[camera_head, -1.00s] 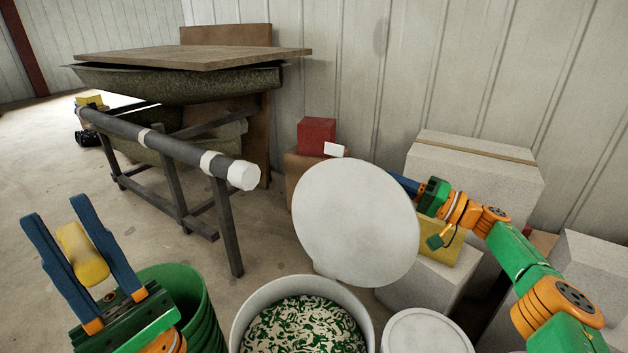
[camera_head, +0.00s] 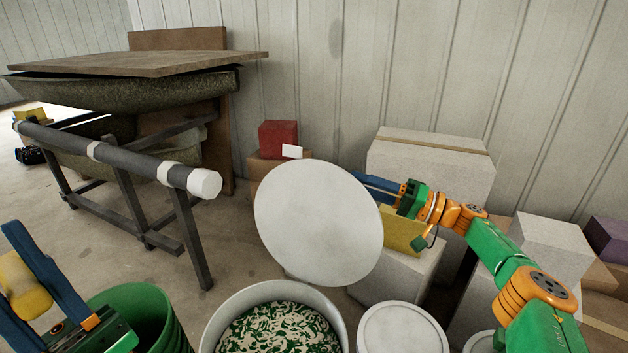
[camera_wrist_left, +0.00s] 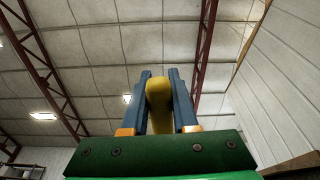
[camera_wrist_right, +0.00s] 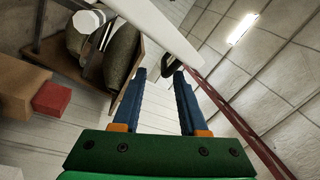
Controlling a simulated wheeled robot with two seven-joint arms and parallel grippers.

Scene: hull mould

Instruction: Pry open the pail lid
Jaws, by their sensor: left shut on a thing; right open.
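A white round lid (camera_head: 318,222) stands steeply tilted above the back rim of the wide white pail (camera_head: 222,318). The pail is open and holds green and white bits (camera_head: 280,332). My right gripper (camera_head: 368,182) is open behind the lid's upper right edge, its tips partly hidden. In the right wrist view, its parted fingers (camera_wrist_right: 158,75) have no thing between them, and a white lid edge (camera_wrist_right: 152,22) lies beyond. My left gripper (camera_wrist_left: 159,78) is shut on a yellow rounded thing (camera_head: 22,285) at the head view's lower left, away from the pail.
A green bucket (camera_head: 140,310) stands left of the pail, and a closed white pail (camera_head: 402,330) right of it. Pale boxes (camera_head: 430,170) and a red box (camera_head: 278,138) stand by the wall. A rack with a roller (camera_head: 125,160) is at left, with open floor before it.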

